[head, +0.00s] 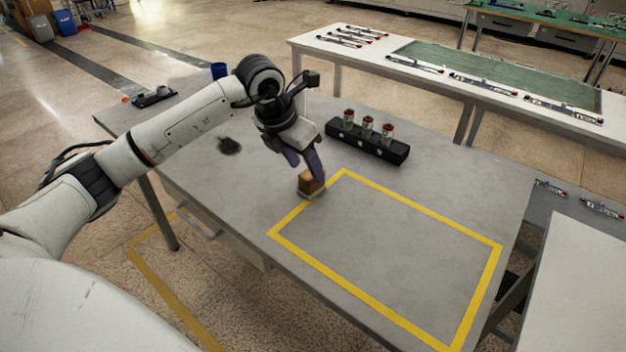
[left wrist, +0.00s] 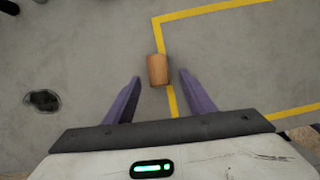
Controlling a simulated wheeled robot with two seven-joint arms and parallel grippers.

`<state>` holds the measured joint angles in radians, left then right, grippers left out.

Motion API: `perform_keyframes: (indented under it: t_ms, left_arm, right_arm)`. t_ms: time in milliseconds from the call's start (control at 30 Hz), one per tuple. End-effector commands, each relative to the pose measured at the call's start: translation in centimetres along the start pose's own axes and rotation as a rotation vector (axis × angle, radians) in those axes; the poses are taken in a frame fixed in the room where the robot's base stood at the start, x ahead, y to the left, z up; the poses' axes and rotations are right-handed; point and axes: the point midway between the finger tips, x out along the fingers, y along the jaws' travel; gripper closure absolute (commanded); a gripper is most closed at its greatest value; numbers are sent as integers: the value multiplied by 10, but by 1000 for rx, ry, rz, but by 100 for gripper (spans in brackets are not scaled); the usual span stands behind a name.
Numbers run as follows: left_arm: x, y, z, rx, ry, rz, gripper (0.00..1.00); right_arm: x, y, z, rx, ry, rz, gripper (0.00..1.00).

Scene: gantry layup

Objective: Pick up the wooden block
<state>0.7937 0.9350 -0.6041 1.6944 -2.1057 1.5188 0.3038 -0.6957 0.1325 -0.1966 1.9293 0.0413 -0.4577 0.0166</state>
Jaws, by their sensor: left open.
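The wooden block (head: 309,183) is small and brown-orange. It is on the grey table, at the left corner area of the yellow outline. In the left wrist view the block (left wrist: 157,69) lies over the yellow line, ahead of and between the two purple fingers. My left gripper (head: 304,168) is open and close above the block in the head view; its fingers hide part of the block's top. In the left wrist view the open left gripper (left wrist: 160,90) has nothing between its fingertips. My right gripper is not in view.
A black holder (head: 367,144) with several red-topped vials stands behind the block. A dark patch (head: 229,146) and a blue cup (head: 219,71) are on the table's left side. The area inside the yellow outline (head: 385,313) is clear.

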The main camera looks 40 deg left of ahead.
Motion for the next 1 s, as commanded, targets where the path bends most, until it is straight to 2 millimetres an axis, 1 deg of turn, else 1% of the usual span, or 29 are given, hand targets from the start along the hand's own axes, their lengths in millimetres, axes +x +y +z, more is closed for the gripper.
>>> perform_keyframes:
  t_ms: [133, 300, 400, 500, 667, 700, 767, 800, 933, 967, 1000]
  left_arm:
    - [14, 0, 2, -2, 3, -3, 50]
    - [41, 2, 6, -1, 2, -4, 50]
    - [50, 3, 6, -1, 1, -3, 50]
    - [54, 3, 6, 0, -1, -2, 50]
    - [54, 3, 6, 1, -1, -2, 50]
    - [54, 3, 6, 1, -1, -2, 53]
    - [54, 3, 6, 1, -1, -2, 64]
    - [54, 3, 6, 1, -1, -2, 70]
    - [54, 3, 6, 1, -1, -2, 92]
    - [54, 3, 6, 1, -1, -2, 96]
    - [53, 3, 6, 1, -2, -2, 96]
  right_arm:
    - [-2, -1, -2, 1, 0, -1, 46]
    - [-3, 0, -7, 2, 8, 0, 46]
    - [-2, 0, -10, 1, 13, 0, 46]
    - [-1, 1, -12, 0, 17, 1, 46]
    - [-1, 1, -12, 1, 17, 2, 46]
    - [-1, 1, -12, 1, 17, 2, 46]
    - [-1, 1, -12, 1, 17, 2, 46]
    - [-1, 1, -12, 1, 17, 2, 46]
    - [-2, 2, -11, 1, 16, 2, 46]
    - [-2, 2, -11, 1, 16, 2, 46]
    - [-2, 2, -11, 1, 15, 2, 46]
